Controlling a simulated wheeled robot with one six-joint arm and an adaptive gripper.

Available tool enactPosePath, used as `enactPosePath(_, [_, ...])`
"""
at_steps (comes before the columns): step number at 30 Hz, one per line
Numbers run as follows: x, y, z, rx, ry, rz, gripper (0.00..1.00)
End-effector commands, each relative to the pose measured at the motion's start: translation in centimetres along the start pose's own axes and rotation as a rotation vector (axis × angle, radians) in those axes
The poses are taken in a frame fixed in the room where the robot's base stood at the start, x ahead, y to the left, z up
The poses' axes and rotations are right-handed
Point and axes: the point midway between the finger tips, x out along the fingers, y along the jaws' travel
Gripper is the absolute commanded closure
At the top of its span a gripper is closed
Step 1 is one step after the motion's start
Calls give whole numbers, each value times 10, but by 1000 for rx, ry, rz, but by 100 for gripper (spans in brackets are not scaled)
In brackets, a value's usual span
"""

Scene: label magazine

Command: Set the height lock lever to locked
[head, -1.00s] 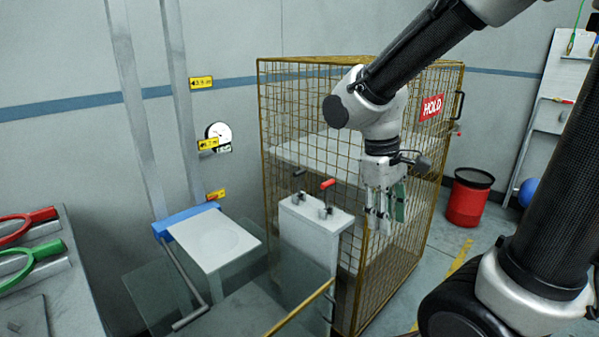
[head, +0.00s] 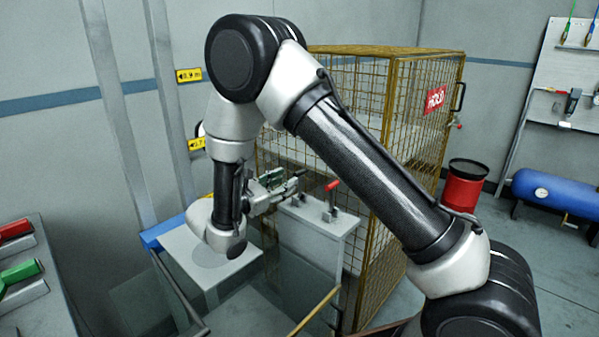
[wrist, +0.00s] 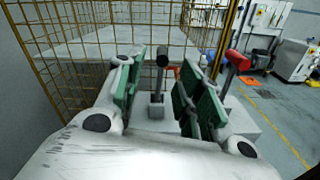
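Two levers stand on a white box by the cage: one with a red handle (head: 331,186), also in the wrist view (wrist: 237,60), and one with a black knob (wrist: 161,61). Neither has a readable label, so I cannot tell which is the height lock lever. My gripper (head: 297,182) reaches in from the left over the box top. In the wrist view my gripper (wrist: 158,88) is open, with green-padded fingers apart. The black-knobbed lever appears in the gap between them; contact is not visible. The red-handled lever is outside, right of the right finger.
A yellow mesh cage (head: 420,75) with a HOLD sign stands right behind the white box (head: 335,228). A pale platform (head: 180,245) with a blue back edge lies left, under my wrist. A red bin (head: 463,188) stands farther right.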

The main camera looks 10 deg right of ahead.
Motion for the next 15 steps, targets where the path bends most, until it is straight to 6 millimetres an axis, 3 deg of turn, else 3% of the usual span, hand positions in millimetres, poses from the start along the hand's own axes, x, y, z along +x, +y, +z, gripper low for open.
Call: enactPosePath(15, [72,-2,4,3,-12,-6,63])
